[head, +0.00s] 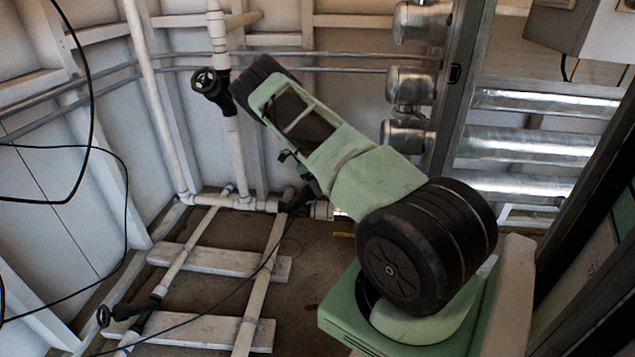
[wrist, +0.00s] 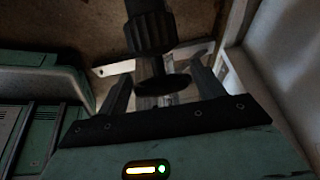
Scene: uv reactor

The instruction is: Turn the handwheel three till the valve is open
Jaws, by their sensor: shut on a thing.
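In the wrist view a black handwheel (wrist: 163,86) shows nearly edge-on, on a short stem below a ribbed black valve body (wrist: 150,32). My gripper (wrist: 161,80) has one dark finger on each side of the wheel and is shut on it. The exact contact at the fingertips is too dark to make out. In the head view my own arm hides my gripper and most of the area around it. A black valve part (head: 298,199) shows on the floor pipework just beyond the arm. No number is readable on any wheel.
Another black handwheel (head: 206,81) is on the upright pipe at the back. A further one (head: 103,316) is at the lower left. White pipes rest on pale boards (head: 215,262). Thin black cables cross the left side. Metal cylinders (head: 410,85) and a steel post stand at the right.

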